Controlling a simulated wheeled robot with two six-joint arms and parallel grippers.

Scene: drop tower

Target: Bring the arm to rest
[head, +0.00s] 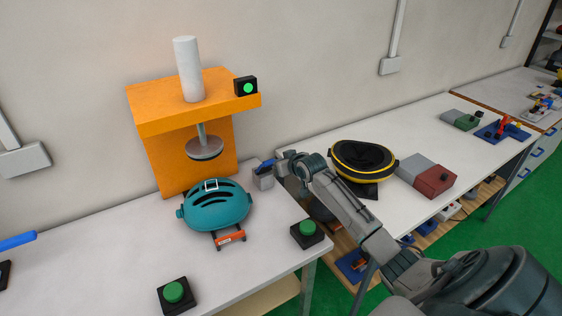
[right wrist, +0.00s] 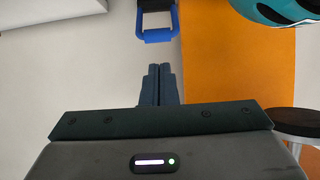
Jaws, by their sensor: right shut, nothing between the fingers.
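My right arm reaches in from the lower right in the head view. My left gripper is not in view.
The orange tower (head: 185,121) carries a lit green lamp (head: 247,87). Green buttons (head: 173,291) (head: 307,228) stand near the table's front edge. A black and yellow bowl-like item (head: 362,158) and a grey-red box (head: 427,176) are on the right table.

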